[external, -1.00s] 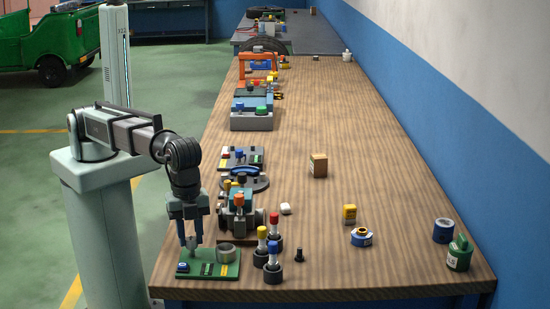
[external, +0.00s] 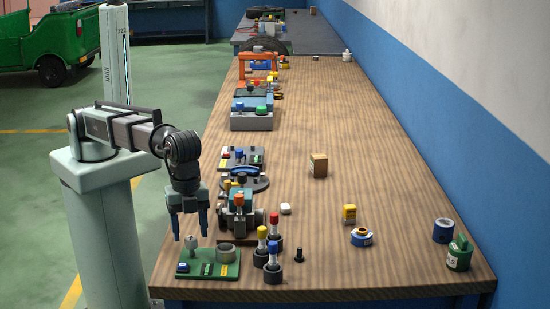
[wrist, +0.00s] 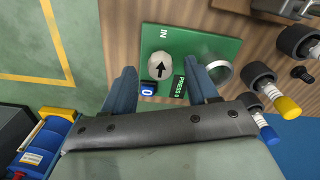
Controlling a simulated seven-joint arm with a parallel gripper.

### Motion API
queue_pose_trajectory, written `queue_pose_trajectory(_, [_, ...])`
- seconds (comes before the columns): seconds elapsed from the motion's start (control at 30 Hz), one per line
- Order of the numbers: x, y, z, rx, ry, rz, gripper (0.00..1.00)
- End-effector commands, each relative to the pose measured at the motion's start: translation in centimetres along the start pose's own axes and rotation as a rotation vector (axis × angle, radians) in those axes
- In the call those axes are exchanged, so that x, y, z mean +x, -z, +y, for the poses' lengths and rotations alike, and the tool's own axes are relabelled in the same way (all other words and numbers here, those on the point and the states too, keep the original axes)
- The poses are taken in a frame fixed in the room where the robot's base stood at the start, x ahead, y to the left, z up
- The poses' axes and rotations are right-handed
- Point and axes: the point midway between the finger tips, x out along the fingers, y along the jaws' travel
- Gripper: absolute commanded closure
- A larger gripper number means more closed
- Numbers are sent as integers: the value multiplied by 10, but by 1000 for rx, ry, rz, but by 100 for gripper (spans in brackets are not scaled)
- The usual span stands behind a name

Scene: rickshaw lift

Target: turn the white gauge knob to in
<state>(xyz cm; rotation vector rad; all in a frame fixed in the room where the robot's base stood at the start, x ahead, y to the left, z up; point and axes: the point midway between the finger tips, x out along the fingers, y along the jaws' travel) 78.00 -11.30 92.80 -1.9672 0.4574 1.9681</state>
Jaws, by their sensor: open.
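The white gauge knob (wrist: 160,66) is round, with a black arrow, on a green panel (wrist: 208,46). In the wrist view its arrow points up towards the white IN lettering (wrist: 165,33). In the external view the knob (external: 184,253) stands at the left of the panel (external: 226,272). My gripper (external: 190,239) is open and empty, with its fingertips just above the knob and apart from it. In the wrist view the two blue fingers lie on either side of the knob.
A grey round part (wrist: 219,71) sits on the panel to the right of the knob, beside a PRESS 0 label. Yellow-topped (external: 262,238) and red-topped (external: 273,225) plugs stand right of the panel.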

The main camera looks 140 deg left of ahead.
Motion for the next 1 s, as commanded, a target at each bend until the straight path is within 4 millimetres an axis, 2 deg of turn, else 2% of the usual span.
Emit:
queue_pose_trajectory(0.4, [-76, 1, 0, 0, 1, 2, 42])
queue_pose_trajectory(0.6, [-104, 1, 0, 0, 1, 2, 42])
queue_pose_trajectory(0.8, [-119, 0, 0, 0, 0, 1, 42])
queue_pose_trajectory(1.0, [-122, 0, 0, 0, 0, 0, 42])
